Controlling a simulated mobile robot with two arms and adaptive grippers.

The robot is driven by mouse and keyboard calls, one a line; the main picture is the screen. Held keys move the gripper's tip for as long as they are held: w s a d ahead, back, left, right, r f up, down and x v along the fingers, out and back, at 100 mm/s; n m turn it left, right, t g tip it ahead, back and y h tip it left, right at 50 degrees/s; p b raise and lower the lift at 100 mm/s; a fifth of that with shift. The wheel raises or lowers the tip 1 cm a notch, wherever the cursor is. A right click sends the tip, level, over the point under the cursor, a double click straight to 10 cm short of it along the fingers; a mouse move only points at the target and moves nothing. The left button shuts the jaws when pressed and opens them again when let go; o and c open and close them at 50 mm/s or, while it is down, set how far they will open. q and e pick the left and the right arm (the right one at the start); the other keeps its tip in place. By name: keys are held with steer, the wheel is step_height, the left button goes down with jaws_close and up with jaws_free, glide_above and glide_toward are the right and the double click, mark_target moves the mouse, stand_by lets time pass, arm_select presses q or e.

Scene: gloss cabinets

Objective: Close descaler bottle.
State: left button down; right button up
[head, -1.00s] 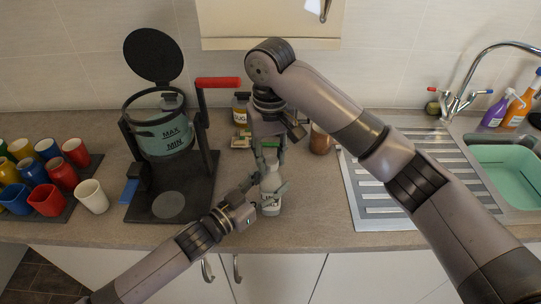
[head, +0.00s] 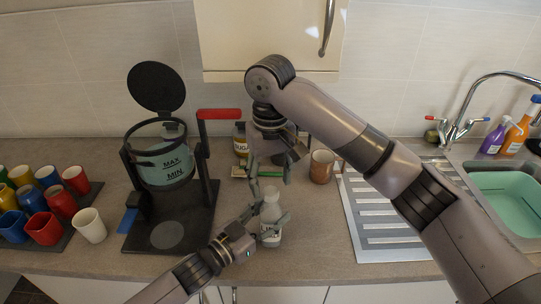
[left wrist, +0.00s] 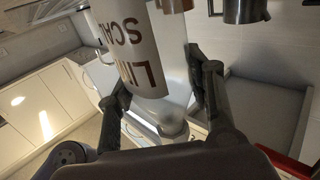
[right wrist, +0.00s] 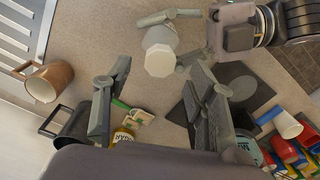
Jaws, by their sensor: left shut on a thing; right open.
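The white descaler bottle (head: 271,212) stands upright near the front of the counter. My left gripper (head: 261,228) is shut around its body. In the left wrist view the bottle (left wrist: 140,50) shows its label upside down between the fingers. In the right wrist view a white, many-sided cap (right wrist: 160,60) sits on the bottle's top; whether it is fully tightened cannot be told. My right gripper (head: 269,176) is above and slightly behind the bottle, fingers spread and empty; it also shows open in the right wrist view (right wrist: 158,100).
A filter stand with red handle (head: 219,114) and several coloured cups (head: 44,228) are at left. A sugar jar (head: 240,139), a green-handled item (head: 238,172) and a brown mug (head: 321,166) are behind. The metal drainer (head: 390,215) and sink (head: 508,205) are at right.

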step_height(320, 180, up, 9)
stand_by(0.4)
arm_select(q)
steer(key=c, duration=0.7)
jaws_free()
steer(key=v, duration=1.2)
